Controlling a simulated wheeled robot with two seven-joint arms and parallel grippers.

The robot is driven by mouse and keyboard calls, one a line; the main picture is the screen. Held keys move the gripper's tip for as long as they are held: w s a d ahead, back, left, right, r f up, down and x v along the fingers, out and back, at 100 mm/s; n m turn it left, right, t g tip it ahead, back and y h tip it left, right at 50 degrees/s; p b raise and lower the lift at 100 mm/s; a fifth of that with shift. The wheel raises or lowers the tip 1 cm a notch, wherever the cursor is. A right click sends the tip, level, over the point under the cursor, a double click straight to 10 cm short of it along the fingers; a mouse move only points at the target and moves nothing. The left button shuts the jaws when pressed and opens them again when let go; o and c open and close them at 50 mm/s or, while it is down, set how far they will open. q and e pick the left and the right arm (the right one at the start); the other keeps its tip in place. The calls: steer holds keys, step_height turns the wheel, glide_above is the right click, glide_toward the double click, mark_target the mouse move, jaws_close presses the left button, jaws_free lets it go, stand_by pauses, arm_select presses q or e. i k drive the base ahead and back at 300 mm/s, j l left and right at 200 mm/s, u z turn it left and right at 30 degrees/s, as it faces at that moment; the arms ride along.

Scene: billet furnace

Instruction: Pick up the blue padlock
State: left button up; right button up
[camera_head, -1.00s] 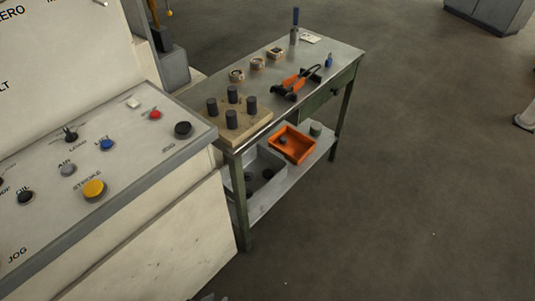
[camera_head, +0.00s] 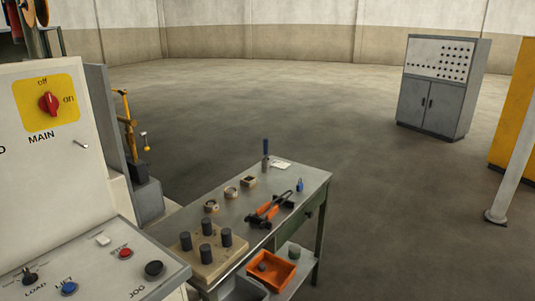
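The blue padlock (camera_head: 300,185) is small and stands on the steel workbench (camera_head: 228,205), near its right edge. It is just right of an orange tool with black handles (camera_head: 268,210). Nothing touches the padlock as far as I can see. Neither of my grippers shows in the head view.
A wooden block with several dark cylinders (camera_head: 207,262), ring-shaped parts (camera_head: 232,192) and a blue-handled tool (camera_head: 266,152) are on the bench. An orange bin (camera_head: 272,268) is on the lower shelf. A control console (camera_head: 105,270) stands at the left. Floor right of the bench is clear.

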mark_target(300, 186)
steer(key=i+l+u, duration=0.3)
steer(key=i+l, duration=0.15)
steer(key=l, duration=0.2)
steer(key=i+l+u, duration=0.15)
steer(key=l, duration=0.2)
steer(key=i+l+u, duration=0.15)
steer(key=l, duration=0.25)
steer(key=i+l+u, duration=0.15)
steer(key=l, duration=0.25)
steer(key=i+l+u, duration=0.1)
steer(key=l, duration=0.3)
steer(key=i+l+u, duration=0.15)
steer(key=l, duration=0.3)
steer(key=i, duration=0.05)
